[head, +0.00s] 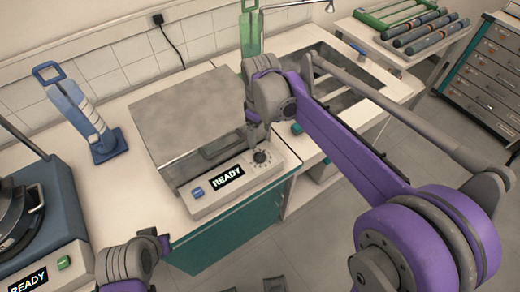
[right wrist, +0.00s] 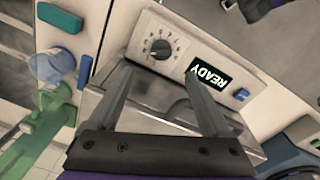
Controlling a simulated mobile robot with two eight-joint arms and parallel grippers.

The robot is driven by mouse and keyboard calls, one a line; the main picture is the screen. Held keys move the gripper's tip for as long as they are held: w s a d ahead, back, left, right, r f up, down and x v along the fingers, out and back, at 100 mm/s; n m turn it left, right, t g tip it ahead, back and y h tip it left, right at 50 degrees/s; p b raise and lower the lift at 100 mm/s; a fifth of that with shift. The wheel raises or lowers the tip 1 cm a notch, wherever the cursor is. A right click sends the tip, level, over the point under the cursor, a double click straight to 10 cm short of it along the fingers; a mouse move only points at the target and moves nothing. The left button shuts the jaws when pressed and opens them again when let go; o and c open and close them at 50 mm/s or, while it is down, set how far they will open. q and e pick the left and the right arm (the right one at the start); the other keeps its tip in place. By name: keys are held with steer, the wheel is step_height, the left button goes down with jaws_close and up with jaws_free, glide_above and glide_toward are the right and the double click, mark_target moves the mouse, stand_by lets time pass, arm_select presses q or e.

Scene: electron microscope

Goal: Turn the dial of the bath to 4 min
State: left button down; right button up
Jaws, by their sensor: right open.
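The bath (head: 185,108) is a grey-lidded unit on the bench with a pale front panel. Its dial (head: 260,157) is a small dark round knob at the panel's right end, with marks around it. The dial shows again in the right wrist view (right wrist: 160,48); its numbers and pointer are too small to read surely. My right gripper (head: 251,138) is just above and behind the dial. In the right wrist view my right gripper (right wrist: 160,76) has its fingers spread and empty, with the dial beyond the tips.
The panel carries a READY display (head: 227,174) and a blue button (head: 198,192). A blue device (head: 45,200) with its own READY display stands left. A blue handled holder (head: 108,143) stands behind, and a green one (head: 251,30) is at the back. A sink (head: 345,85) is right.

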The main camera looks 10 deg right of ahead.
mark_target(260, 154)
steer(key=shift+n+g, duration=0.3)
steer(key=shift+n, duration=0.5)
steer(key=f, duration=1)
steer(key=shift+w+f+b, duration=0.2)
steer(key=shift+f+b, duration=0.1)
steer(key=shift+f, duration=0.1)
steer(key=c, duration=1.3)
jaws_close()
steer(key=shift+m, duration=0.8)
